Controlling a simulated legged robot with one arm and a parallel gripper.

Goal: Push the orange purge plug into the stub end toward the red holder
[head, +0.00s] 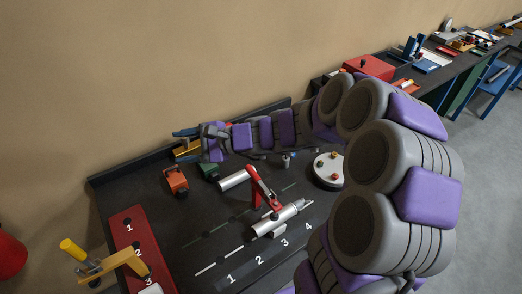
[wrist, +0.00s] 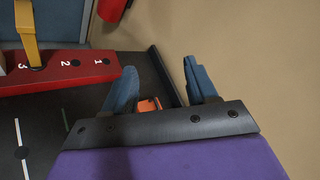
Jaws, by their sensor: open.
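My gripper (head: 183,145) is open, its two blue fingers spread near the back edge of the dark bench; it also shows in the wrist view (wrist: 160,72). An orange block (head: 175,181) with dark knobs stands on the bench in front of the gripper. An orange piece (wrist: 149,104) shows between the finger bases in the wrist view, partly hidden by the palm. I cannot tell which orange part is the purge plug. A grey tube (head: 234,180) and a metal cylinder (head: 279,220) lie near a red clamp (head: 262,189). The red holder (head: 124,233), numbered 1 to 3, lies at the left.
A yellow-handled tool (head: 98,262) stands at the red holder. A green block (head: 208,171) is beside the orange block. A round grey plate (head: 328,181) with coloured knobs is near my arm. A raised rim runs along the bench's back. Free bench lies between holder and clamp.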

